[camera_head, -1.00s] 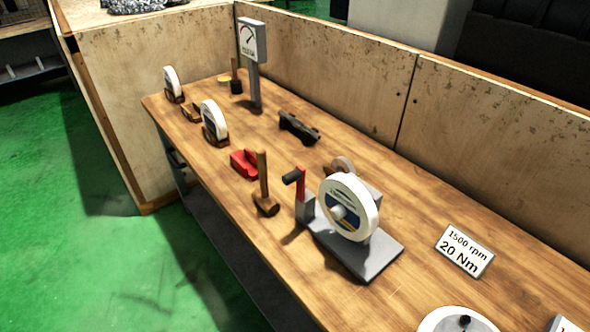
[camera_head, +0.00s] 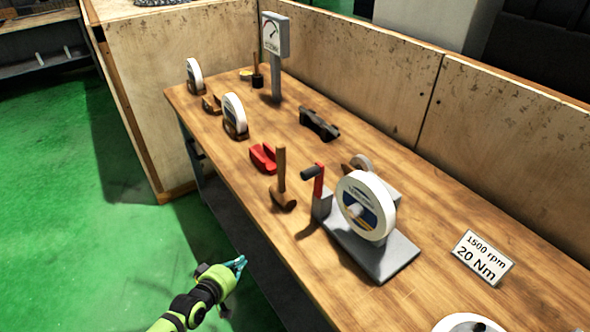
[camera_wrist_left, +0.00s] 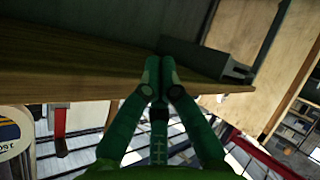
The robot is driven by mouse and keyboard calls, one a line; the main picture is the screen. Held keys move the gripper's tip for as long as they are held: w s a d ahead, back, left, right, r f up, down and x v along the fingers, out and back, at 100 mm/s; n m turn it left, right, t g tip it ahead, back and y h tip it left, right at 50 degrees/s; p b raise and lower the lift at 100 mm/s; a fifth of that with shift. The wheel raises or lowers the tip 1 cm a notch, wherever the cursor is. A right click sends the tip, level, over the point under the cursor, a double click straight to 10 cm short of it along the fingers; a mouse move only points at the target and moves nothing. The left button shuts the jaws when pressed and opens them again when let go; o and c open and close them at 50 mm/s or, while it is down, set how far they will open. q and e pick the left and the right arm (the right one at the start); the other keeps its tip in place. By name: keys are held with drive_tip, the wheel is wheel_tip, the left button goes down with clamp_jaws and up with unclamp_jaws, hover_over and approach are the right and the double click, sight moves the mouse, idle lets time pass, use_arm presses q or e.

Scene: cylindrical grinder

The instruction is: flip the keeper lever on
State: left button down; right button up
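The red lever (camera_head: 319,181), which I take for the keeper lever, stands upright on a grey block at the left end of the grinder (camera_head: 381,259). Its black grip (camera_head: 311,173) points left from the top. A white grinding wheel (camera_head: 366,206) sits beside it. My left gripper (camera_head: 241,263) is off the table's front edge, left of and nearer than the lever, and touches nothing. In the left wrist view the fingertips (camera_wrist_left: 160,72) meet with nothing visible between them. There the red lever (camera_wrist_left: 60,124) shows at the left, beside part of the white wheel (camera_wrist_left: 12,135). My right gripper is not in view.
On the wooden table (camera_head: 330,267) a mallet (camera_head: 283,194), a red block (camera_head: 263,158) and a dark fixture (camera_head: 319,124) stand left of the grinder. Wooden panels (camera_head: 380,65) close the back.

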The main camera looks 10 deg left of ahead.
sight(319, 181)
use_arm(q)
drive_tip(key=w+d+r+n+t+h, duration=0.1)
drive_tip(key=w+d+r, duration=0.1)
drive_tip(key=r, duration=0.7)
drive_tip(key=w+d+r+n+t+h, duration=0.1)
drive_tip(key=w+d+r+t+h, duration=0.1)
drive_tip(key=r, duration=0.6)
drive_tip(key=w+d+r+n+t+h, duration=0.1)
drive_tip(key=w+d+r+h, duration=0.1)
drive_tip(key=r, duration=0.7)
drive_tip(key=shift+d+r+n+t, duration=0.25)
drive_tip(key=shift+r+n+t, duration=0.05)
drive_tip(key=shift+n, duration=0.1)
drive_tip(key=x, duration=1)
drive_tip(key=s+d+p, duration=0.1)
drive_tip(key=p, duration=0.1)
drive_tip(key=s+d+p, duration=0.2)
drive_tip(key=shift+f, duration=0.35)
